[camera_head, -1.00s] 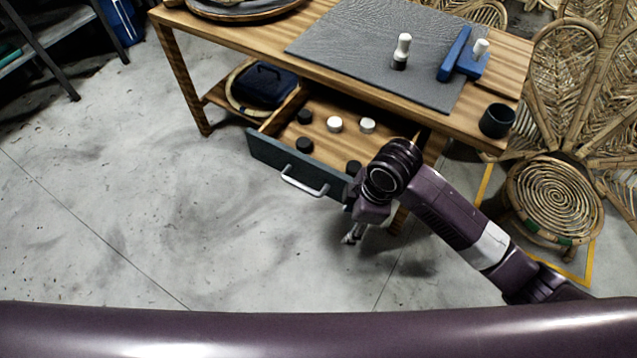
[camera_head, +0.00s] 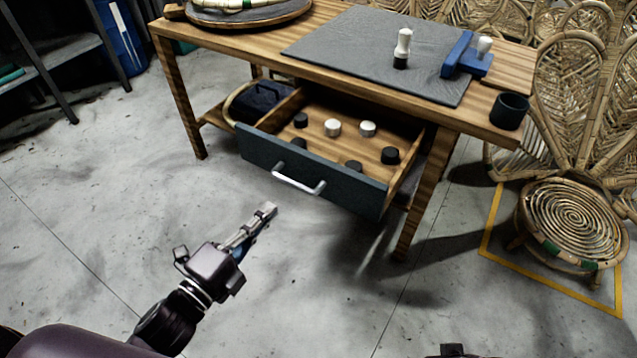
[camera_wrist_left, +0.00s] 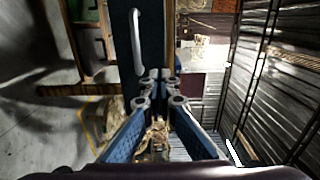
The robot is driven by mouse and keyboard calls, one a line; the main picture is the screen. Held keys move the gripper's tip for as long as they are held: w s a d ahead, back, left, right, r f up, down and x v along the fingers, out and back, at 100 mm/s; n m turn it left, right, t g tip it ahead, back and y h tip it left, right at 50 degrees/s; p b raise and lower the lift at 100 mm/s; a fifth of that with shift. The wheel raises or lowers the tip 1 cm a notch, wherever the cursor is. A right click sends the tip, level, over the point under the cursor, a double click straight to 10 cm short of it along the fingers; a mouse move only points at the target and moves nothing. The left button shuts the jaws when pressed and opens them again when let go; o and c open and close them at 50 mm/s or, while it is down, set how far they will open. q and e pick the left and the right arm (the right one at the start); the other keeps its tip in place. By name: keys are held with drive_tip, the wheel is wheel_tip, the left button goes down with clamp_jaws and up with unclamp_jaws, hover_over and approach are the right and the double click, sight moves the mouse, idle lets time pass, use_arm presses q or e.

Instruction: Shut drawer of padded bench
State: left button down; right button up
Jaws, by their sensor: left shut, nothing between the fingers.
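The padded bench (camera_head: 470,120) is a wooden table with a grey pad (camera_head: 370,48) on top. Its drawer stands open, with a dark front (camera_head: 345,187) and a silver bar handle (camera_head: 298,180). Several black and white round pieces lie inside. My left gripper (camera_head: 268,208) is shut and empty, in front of the drawer and apart from it, below and left of the handle in the head view. In the left wrist view its fingertips (camera_wrist_left: 157,82) overlap the lower part of the drawer front (camera_wrist_left: 153,40), beside the handle (camera_wrist_left: 137,42).
A dark case (camera_head: 262,98) sits on the lower shelf left of the drawer. A black cup (camera_head: 509,111) stands at the bench's right corner. A rattan chair (camera_head: 570,220) stands at the right inside yellow floor tape. The floor in front of the drawer is clear.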

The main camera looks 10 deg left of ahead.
use_arm(q)
approach(314, 161)
drive_tip(key=x, duration=0.5)
drive_tip(key=shift+w+f+b, duration=0.1)
drive_tip(key=shift+w+b, duration=0.1)
drive_tip(key=shift+b, duration=0.2)
drive_tip(key=shift+x, duration=0.8)
use_arm(e)
drive_tip(key=shift+d+v, duration=0.15)
drive_tip(key=shift+v, duration=0.85)
drive_tip(key=shift+d+v, duration=0.15)
drive_tip(key=shift+v, duration=0.8)
